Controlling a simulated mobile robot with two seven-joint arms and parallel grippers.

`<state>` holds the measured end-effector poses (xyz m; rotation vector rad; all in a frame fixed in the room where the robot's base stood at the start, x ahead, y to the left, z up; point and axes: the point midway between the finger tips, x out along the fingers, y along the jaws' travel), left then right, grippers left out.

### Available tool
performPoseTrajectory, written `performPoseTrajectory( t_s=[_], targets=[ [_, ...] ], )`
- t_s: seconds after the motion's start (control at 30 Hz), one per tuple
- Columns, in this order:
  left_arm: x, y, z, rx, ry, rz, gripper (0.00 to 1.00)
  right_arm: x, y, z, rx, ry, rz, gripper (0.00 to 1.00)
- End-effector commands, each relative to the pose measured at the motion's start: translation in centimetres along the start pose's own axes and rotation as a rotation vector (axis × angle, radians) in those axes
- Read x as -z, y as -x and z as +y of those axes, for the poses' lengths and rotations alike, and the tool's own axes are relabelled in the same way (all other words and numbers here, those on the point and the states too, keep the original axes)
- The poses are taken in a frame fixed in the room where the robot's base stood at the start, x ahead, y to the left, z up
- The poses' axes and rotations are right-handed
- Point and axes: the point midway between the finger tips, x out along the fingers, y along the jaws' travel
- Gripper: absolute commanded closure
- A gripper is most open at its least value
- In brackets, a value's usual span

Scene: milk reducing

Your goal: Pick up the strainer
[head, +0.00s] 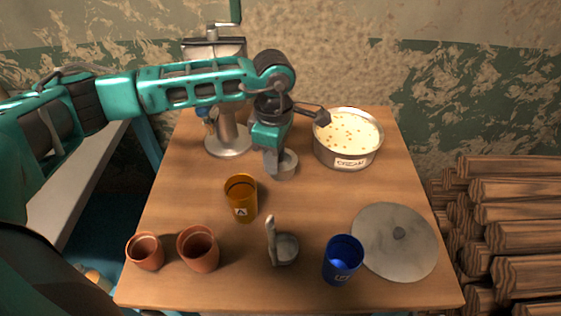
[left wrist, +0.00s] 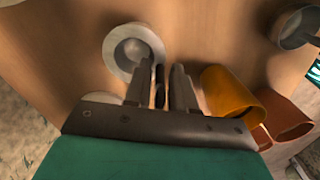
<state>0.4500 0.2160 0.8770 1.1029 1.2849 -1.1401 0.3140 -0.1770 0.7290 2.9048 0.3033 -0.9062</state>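A small round grey metal piece (head: 286,163), perhaps the strainer, sits on the table near its middle. In the left wrist view it is a pale ring with a hollow centre (left wrist: 133,50). My left gripper (head: 273,168) points down right beside it and partly hides it. In the left wrist view its fingers (left wrist: 160,85) are apart, with a narrow dark upright strip between them, perhaps a handle; I cannot tell whether they touch it. A grey ladle-like cup with an upright handle (head: 285,248) stands nearer the front. My right gripper is out of view.
An amber cup (head: 241,199) stands close to my left gripper. Two clay pots (head: 199,250), a blue cup (head: 342,262) and a round grey lid (head: 400,250) are in front. A cream pot (head: 347,163) is at the back right and a metal machine (head: 228,138) back left.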

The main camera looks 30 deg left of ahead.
Motion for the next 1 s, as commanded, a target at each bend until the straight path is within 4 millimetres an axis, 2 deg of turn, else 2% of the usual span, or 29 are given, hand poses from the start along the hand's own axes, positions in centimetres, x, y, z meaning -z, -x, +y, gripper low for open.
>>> performPoseTrajectory(
  t_s=[0.03,0.23,0.77,0.87,1.0],
  targets=[
    [0.0,0.0,0.0,0.000,0.000,0.000,0.81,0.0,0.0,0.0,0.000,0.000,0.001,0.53],
    [0.0,0.0,0.0,0.000,0.000,0.000,1.00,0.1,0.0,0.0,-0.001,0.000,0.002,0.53],
    [0.0,0.4,0.0,-0.002,0.000,-0.001,1.00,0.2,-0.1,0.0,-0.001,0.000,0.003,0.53],
    [0.0,1.1,0.0,-0.003,-0.001,-0.001,1.00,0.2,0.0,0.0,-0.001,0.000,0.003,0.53],
    [0.0,3.0,0.0,-0.005,-0.001,-0.001,1.00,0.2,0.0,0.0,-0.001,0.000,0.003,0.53]
  ],
)
